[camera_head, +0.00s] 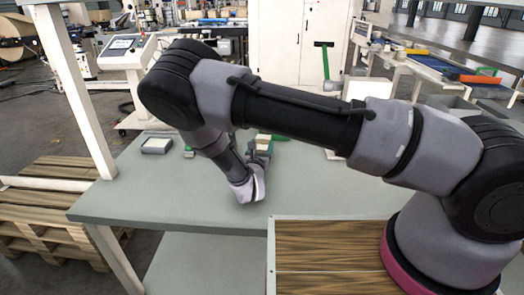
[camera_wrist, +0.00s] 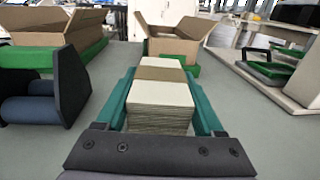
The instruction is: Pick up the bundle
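The bundle (camera_wrist: 161,100) is a stack of cream sheets or cards with a brown band across its top, in the middle of the wrist view. My gripper (camera_wrist: 161,88) has its two teal fingers along the bundle's left and right sides. The fingers lie very close to the stack; I cannot tell whether they press on it. I cannot tell whether the bundle rests on the grey table or is just above it.
An open cardboard box (camera_wrist: 172,40) stands just beyond the bundle. Another box (camera_wrist: 45,25) on a green base is at left, near a dark blue stand (camera_wrist: 62,92). The grey table (camera_head: 150,195) is clear at front left.

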